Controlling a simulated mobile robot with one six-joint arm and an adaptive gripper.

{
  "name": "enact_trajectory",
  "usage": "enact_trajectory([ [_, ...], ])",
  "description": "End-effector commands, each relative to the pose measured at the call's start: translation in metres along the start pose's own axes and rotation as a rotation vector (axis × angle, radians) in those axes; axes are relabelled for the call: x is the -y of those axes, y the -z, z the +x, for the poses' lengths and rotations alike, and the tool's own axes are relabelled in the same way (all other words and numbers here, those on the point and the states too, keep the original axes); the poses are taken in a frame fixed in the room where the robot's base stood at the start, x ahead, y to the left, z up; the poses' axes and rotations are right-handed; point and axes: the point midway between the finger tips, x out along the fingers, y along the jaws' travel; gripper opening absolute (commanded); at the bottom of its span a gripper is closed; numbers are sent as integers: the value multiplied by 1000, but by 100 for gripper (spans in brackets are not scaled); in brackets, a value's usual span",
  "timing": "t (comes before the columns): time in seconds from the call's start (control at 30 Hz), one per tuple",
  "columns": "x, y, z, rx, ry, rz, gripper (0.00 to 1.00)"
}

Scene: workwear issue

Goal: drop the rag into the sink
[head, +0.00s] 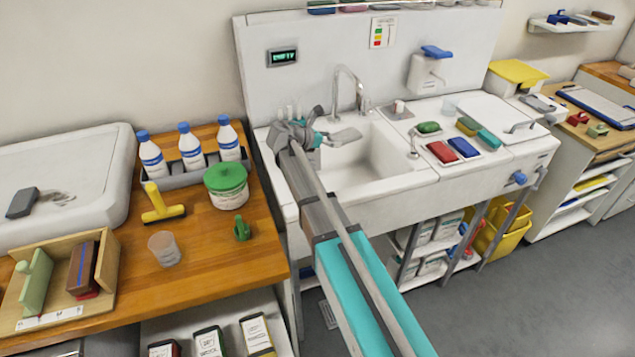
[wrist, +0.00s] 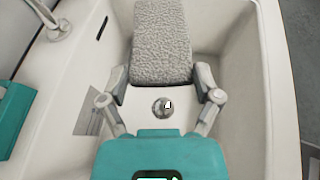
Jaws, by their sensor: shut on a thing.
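My gripper (wrist: 163,88) is shut on a grey, rough-textured rag (wrist: 162,45), seen in the wrist view. The rag sticks out flat beyond the fingertips. Behind it in that view lie the white basin of the sink (wrist: 244,105) and its round drain (wrist: 162,106). In the head view my gripper (head: 327,138) is over the left part of the sink (head: 392,152), below the tap (head: 350,92). The rag (head: 345,136) shows there as a small grey piece at the fingertips, above the basin floor. The exact height of the rag is hard to tell.
Right of the basin are a red block (head: 442,152), a blue block (head: 464,147) and a soap dispenser (head: 427,72) on the wall panel. On the wooden counter at left stand several bottles, a green-lidded tub (head: 227,186) and a yellow squeegee (head: 162,205).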

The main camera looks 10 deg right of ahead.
Motion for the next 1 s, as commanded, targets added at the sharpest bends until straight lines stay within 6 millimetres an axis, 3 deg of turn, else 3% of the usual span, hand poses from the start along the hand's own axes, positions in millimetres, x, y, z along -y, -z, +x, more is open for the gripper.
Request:
enact_trajectory([
  [0.57, 0, 6, 2, 0, 0, 0, 34],
  [1.0, 0, 35, 14, 0, 0, 0, 34],
])
